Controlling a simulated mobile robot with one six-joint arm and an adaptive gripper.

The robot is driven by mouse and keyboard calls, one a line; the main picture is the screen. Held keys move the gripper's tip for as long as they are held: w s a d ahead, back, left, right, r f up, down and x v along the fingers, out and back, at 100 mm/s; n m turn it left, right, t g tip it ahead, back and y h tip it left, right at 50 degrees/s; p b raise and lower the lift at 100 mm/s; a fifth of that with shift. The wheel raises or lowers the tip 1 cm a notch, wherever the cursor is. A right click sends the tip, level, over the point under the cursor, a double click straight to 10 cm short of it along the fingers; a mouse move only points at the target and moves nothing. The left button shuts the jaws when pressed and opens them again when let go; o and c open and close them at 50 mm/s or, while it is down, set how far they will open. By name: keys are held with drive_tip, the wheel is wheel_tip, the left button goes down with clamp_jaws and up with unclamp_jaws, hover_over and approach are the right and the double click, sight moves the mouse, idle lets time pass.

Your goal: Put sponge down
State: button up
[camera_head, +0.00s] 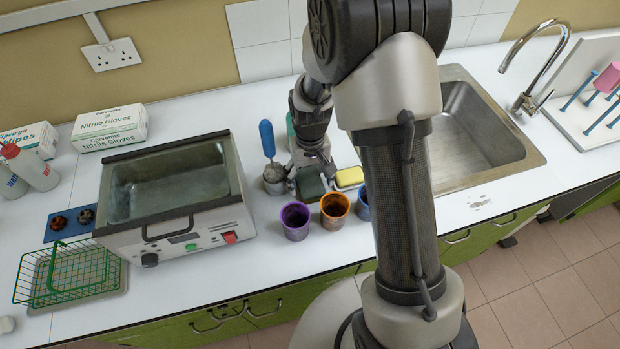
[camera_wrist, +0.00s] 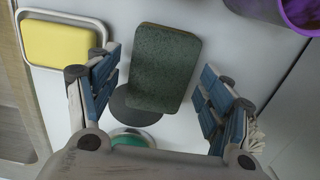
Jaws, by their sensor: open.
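A dark green sponge (camera_wrist: 165,68) lies between the spread fingers of my gripper (camera_wrist: 161,62) in the wrist view, with a visible gap on each side. My gripper is open and touches neither long side of it. In the head view the dark green sponge (camera_head: 309,187) is at the worktop, just below my gripper (camera_head: 311,168), left of a yellow sponge (camera_head: 349,177). The yellow sponge sits in a pale dish at the upper left of the wrist view. A dark round shape is partly hidden under the green sponge's lower edge.
Purple (camera_head: 295,221), orange (camera_head: 335,210) and blue (camera_head: 363,204) cups stand close in front. A metal pot (camera_head: 274,180) holding a blue-handled brush (camera_head: 267,138) is at the left. The water bath (camera_head: 170,200) lies further left, the sink (camera_head: 470,140) right.

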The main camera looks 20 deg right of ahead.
wheel_tip(320, 180, up, 12)
drive_tip(key=p, duration=0.3)
wheel_tip(320, 180, up, 13)
drive_tip(key=t, duration=0.2)
hover_over(310, 181)
drive_tip(key=s, duration=0.8)
drive_tip(key=s+r+t, duration=0.3)
drive_tip(key=s+r, duration=0.2)
drive_tip(key=s, duration=0.8)
drive_tip(key=shift+s+r, duration=0.15)
drive_tip(key=shift+s, duration=0.2)
drive_tip(key=shift+c, duration=0.2)
